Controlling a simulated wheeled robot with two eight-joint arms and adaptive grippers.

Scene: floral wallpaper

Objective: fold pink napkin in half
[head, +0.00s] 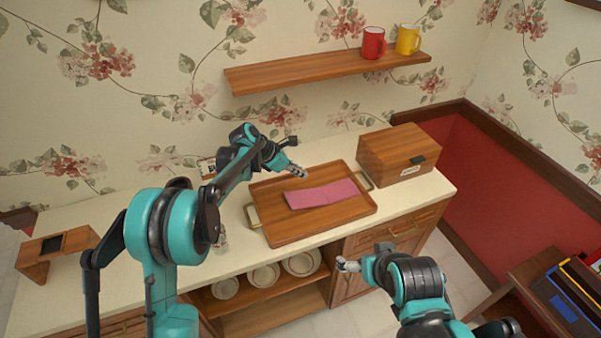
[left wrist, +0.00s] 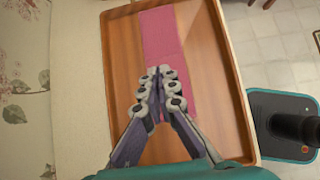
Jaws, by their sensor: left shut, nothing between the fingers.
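The pink napkin (head: 328,194) lies as a flat strip on the wooden tray (head: 287,236), with a faint crease across it. It also shows in the left wrist view (left wrist: 160,30), partly hidden by my fingers. My left gripper (head: 300,172) is over the tray near the napkin's far left edge. In the left wrist view my left gripper (left wrist: 157,72) has its fingertips together over the napkin, with no cloth held. I cannot tell its exact height. My right gripper (head: 343,265) is in front of the counter, away from the napkin; its finger opening is unclear.
A wooden box (head: 398,154) stands right of the tray on the pale counter (head: 130,255). A small wooden stand (head: 52,252) is at the far left. A shelf (head: 310,74) above holds a red mug (head: 373,43) and a yellow mug (head: 408,39). Plates (head: 264,276) sit below.

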